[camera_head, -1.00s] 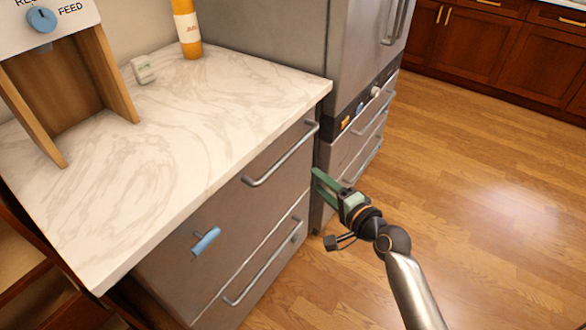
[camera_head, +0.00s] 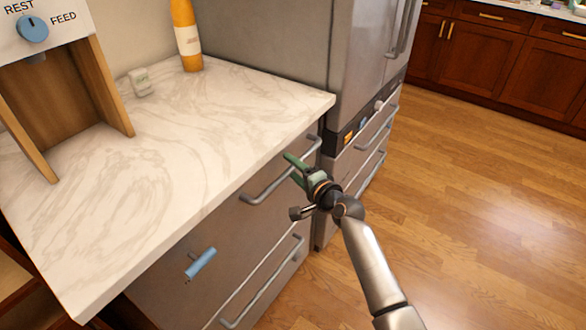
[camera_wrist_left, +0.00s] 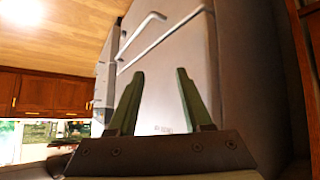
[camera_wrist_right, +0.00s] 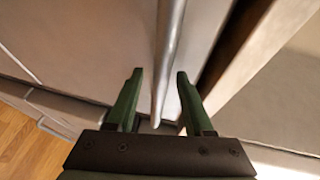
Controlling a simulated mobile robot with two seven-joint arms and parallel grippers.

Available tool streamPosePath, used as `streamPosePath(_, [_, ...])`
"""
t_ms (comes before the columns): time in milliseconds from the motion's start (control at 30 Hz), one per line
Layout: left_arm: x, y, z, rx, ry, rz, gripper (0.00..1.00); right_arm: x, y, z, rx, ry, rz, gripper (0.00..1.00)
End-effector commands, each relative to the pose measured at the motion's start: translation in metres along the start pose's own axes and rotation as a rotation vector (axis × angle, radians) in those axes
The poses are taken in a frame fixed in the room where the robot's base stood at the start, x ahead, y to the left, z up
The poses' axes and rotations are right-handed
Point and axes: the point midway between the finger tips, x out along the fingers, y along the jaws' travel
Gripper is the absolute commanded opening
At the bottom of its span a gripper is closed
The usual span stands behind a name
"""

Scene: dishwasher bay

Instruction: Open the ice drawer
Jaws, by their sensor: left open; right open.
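A grey drawer cabinet under the counter has an upper drawer front (camera_head: 235,220) with a long metal bar handle (camera_head: 262,190). A lower drawer has a similar handle (camera_head: 262,285). No label shows which is the ice drawer. My right gripper (camera_head: 292,168) is open at the upper handle. In the right wrist view the handle bar (camera_wrist_right: 168,50) runs between its spread fingers; contact cannot be told. My left gripper (camera_wrist_left: 160,72) is open and empty in the left wrist view, with grey fronts and bar handles beyond it; it is not in the head view.
The marble countertop (camera_head: 150,190) overhangs the drawers. An orange bottle (camera_head: 187,38) and a dispenser with a blue knob (camera_head: 33,28) stand on it. A blue handle (camera_head: 200,263) sticks out left of the drawer handles. A steel fridge (camera_head: 355,60) stands behind. Wooden floor at right is clear.

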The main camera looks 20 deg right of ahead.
Motion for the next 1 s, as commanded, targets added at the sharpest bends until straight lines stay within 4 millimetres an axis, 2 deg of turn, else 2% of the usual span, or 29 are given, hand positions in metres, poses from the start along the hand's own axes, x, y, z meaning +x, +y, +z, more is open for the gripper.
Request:
streamPosePath(200, [0.0003, 0.0, -0.004, 0.002, 0.008, 0.0, 0.5, 0.0001, -0.0004, 0.0002, -0.001, 0.0, -0.001, 0.51])
streamPosePath(667, [0.0015, -0.0002, 0.0002, 0.002, -0.001, 0.0, 0.5, -0.0002, -0.0003, 0.0, -0.001, 0.0, -0.001, 0.0])
streamPosePath(1000, [0.0017, -0.0004, 0.0013, 0.002, -0.003, 0.0, 0.5, -0.0002, -0.0002, -0.0001, -0.001, 0.0, 0.0, 0.0])
